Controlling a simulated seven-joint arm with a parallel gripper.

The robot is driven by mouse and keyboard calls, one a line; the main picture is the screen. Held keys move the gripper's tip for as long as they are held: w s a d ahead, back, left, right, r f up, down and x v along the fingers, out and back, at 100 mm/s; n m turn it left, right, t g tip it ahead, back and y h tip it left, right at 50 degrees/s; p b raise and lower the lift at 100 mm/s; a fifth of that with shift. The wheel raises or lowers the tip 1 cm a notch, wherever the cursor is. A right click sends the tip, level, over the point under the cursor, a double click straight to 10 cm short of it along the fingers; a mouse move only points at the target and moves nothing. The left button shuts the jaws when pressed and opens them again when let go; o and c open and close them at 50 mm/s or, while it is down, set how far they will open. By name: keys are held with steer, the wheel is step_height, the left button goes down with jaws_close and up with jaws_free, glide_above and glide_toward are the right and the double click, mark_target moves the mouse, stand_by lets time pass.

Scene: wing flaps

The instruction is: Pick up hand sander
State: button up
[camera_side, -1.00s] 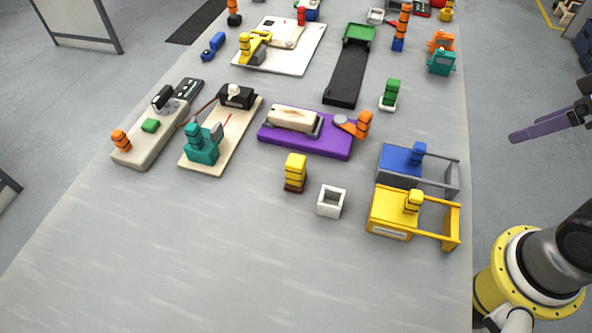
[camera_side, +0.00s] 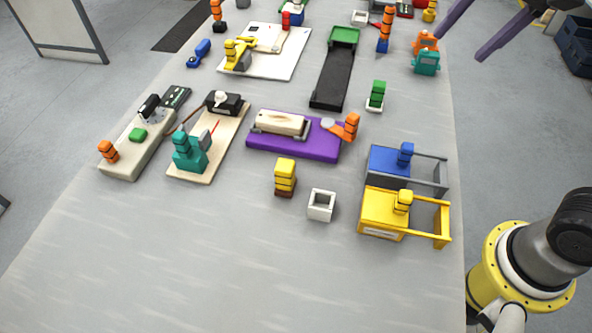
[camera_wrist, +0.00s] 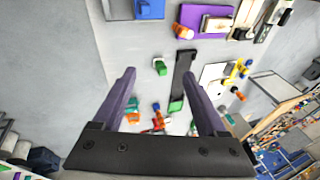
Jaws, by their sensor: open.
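A beige block with a grey base, which looks like the hand sander (camera_side: 279,124), lies on a purple board (camera_side: 318,147) in the middle of the table. In the wrist view the sander (camera_wrist: 216,24) shows small near the top, on the purple board (camera_wrist: 194,13). My gripper (camera_side: 461,46) has purple fingers and is at the top right of the side view, above the table's right edge. It is open and empty, well apart from the sander. Both fingers (camera_wrist: 160,72) show in the wrist view with only distant table items between them.
An orange handle (camera_side: 350,128) stands at the board's right end. A yellow stack (camera_side: 285,178) and white open box (camera_side: 321,205) stand in front. Blue (camera_side: 390,165) and yellow (camera_side: 378,212) framed blocks stand to the right. The table's front left is clear.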

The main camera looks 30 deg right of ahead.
steer(key=w+a+m+g, duration=0.1)
steer(key=w+a, duration=0.5)
steer(key=n+g, duration=0.2)
steer(key=g, duration=0.1)
glide_above(284, 165)
step_height(284, 165, down, 13)
steer(key=shift+h, duration=0.4)
step_height(284, 165, down, 14)
steer(key=shift+r, duration=0.25)
jaws_close()
